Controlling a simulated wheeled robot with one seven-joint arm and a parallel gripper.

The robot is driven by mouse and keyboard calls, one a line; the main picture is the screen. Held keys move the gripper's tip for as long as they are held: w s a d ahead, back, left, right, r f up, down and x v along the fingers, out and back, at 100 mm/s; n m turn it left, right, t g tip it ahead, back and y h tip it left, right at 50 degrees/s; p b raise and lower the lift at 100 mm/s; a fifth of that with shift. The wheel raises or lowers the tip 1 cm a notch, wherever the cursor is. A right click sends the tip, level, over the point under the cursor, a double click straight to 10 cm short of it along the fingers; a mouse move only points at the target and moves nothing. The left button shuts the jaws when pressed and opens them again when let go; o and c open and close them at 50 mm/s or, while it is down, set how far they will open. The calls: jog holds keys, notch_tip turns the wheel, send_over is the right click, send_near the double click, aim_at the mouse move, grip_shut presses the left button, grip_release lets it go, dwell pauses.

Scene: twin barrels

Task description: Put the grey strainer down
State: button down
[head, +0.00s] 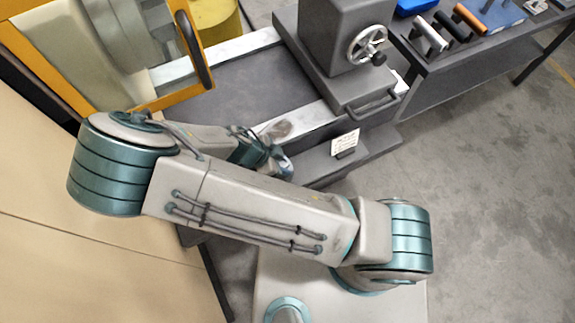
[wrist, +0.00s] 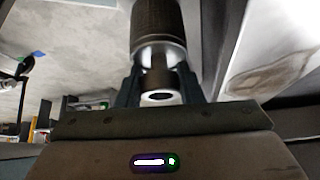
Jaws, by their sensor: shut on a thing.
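The grey strainer (wrist: 158,28) shows in the wrist view as a dark, ribbed cylinder with a shiny metal band and a round open end facing the camera. My gripper (wrist: 159,84) is shut on it, one finger on each side of its narrow end. Its far end is cut off by the top of the picture. In the head view my gripper (head: 262,152) is small and partly hidden behind my arm, over the front edge of the grey machine bed. I cannot make out the strainer clearly there.
The grey machine (head: 345,30) has a handwheel (head: 366,46) and a flat bed (head: 240,85). A small white card (head: 345,143) stands on its front ledge. An orange-framed door (head: 203,45) is at left. A tool bench (head: 470,50) is at upper right. Floor at right is clear.

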jog(key=shift+a+f+b, duration=0.1)
jog(key=shift+f+b, duration=0.3)
jog(key=shift+f, duration=0.6)
jog(key=shift+f, duration=0.15)
jog(key=c, duration=1)
grip_release()
jog(key=shift+r, duration=0.2)
jog(key=b+v, duration=0.1)
jog(key=v, duration=1.1)
